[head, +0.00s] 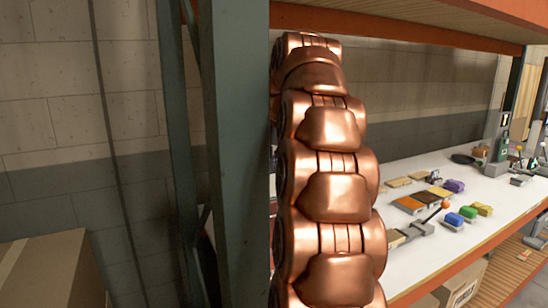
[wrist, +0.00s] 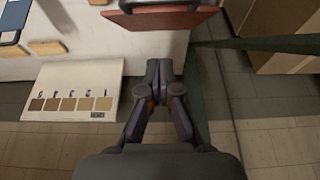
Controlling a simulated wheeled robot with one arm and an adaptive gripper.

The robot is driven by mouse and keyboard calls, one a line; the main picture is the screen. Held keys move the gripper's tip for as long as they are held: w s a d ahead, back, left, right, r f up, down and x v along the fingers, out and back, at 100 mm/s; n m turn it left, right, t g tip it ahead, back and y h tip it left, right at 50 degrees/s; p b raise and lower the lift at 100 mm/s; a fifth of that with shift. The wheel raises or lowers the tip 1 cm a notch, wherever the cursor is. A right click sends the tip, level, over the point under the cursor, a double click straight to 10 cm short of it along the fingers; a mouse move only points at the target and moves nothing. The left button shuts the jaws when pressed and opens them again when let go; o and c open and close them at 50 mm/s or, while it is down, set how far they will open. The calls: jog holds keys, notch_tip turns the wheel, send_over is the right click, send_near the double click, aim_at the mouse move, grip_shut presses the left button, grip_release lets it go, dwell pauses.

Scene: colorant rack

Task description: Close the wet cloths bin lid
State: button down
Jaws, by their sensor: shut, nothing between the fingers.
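My gripper (wrist: 164,92) is in the wrist view, its fingertips together and empty. It is beside the front edge of the white shelf top (wrist: 135,60). A reddish-brown flat panel (wrist: 165,24) with a dark handle-like bar lies ahead of the fingertips, apart from them, and is cut off by the top of the picture. I cannot tell whether this panel is the wet cloths bin lid. No bin is clearly recognisable in either view. In the head view my copper arm hides the near left part of the shelf, and my gripper is out of sight.
A card with several brown swatches (wrist: 72,92) lies left of the gripper. A green rack post (head: 238,150) stands left of my arm. Coloured blocks (head: 468,213) and orange-brown trays (head: 420,202) sit on the shelf.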

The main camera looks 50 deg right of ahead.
jog(key=shift+x, duration=1.1)
jog(key=shift+s+f, duration=0.1)
jog(key=shift+f, duration=0.1)
jog(key=shift+s+a+f+p, duration=0.25)
jog(key=shift+s+f+p, duration=0.1)
jog(key=shift+s+f, duration=0.3)
jog(key=shift+s+a+f+p, duration=0.3)
jog(key=shift+s+f+p, duration=0.1)
jog(key=shift+s, duration=0.4)
jog(key=shift+f, duration=0.1)
jog(key=s+a+f+t+h+b, duration=0.1)
jog(key=s+f+t+b, duration=0.4)
jog(key=f+b, duration=0.7)
jog(key=shift+s+a+f+t+h+b, duration=0.3)
jog(key=shift+s+a+b, duration=0.65)
jog(key=shift+b, duration=3)
jog(key=shift+s+d+r, duration=0.1)
jog(key=shift+s+d, duration=0.1)
